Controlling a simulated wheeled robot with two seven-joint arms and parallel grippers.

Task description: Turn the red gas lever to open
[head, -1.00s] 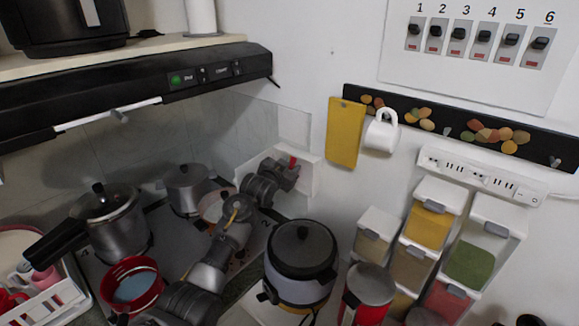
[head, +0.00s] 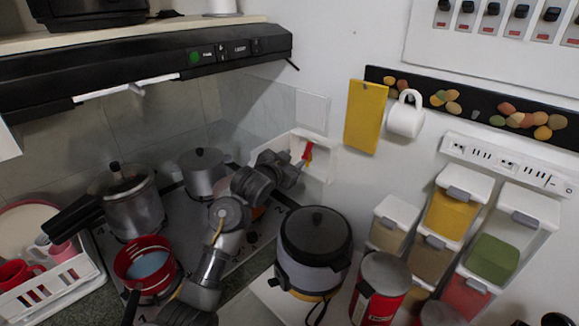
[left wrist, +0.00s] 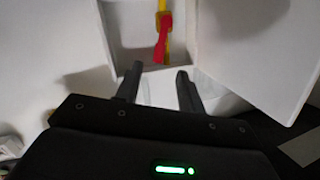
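The red gas lever (head: 307,151) sits in a white wall box (head: 320,172) above the back right of the stove. In the left wrist view the red lever (left wrist: 161,40) hangs roughly upright along a yellow pipe (left wrist: 163,5) inside the box. My left gripper (head: 299,161) is right beside the lever in the head view. In the left wrist view its two fingers (left wrist: 158,72) are apart with nothing between them, and the lever's lower end lies just beyond the tips. I cannot tell if they touch. My right gripper is not in view.
A rice cooker (head: 315,240) stands right of my left arm. Pots (head: 203,172) and a red pan (head: 147,265) stand on the stove. A yellow board (head: 364,115) and a white mug (head: 405,115) hang right of the box. The range hood (head: 150,65) is overhead.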

